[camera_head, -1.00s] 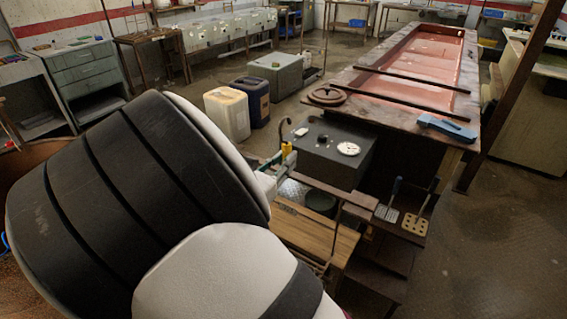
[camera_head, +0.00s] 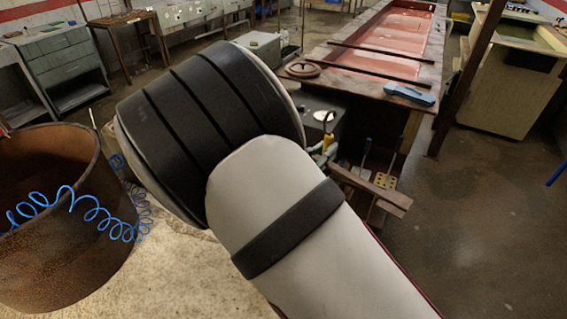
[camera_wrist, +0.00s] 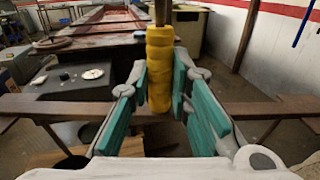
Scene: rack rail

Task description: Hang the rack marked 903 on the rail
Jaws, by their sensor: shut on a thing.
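My gripper (camera_wrist: 160,100) is shut on a yellow grip (camera_wrist: 160,60) that stands upright between its teal finger pads. The grip also shows in the head view (camera_head: 327,142), just past my arm, with the gripper (camera_head: 322,157) partly hidden. A dark rod continues above the grip. What hangs below the grip is hidden, and no 903 marking can be read. A brown bar, seemingly the rail (camera_wrist: 265,109), runs across the wrist view behind the grip; it also shows in the head view (camera_head: 370,187). I cannot tell whether the held thing touches it.
A dark box with a white disc (camera_wrist: 75,80) stands left beyond the bar. A perforated tan tool (camera_head: 388,182) is by the rail. A long red-lined trough (camera_head: 395,45) with a blue object (camera_head: 410,94) lies behind. A rusty drum (camera_head: 50,240) with blue coiled hose is left.

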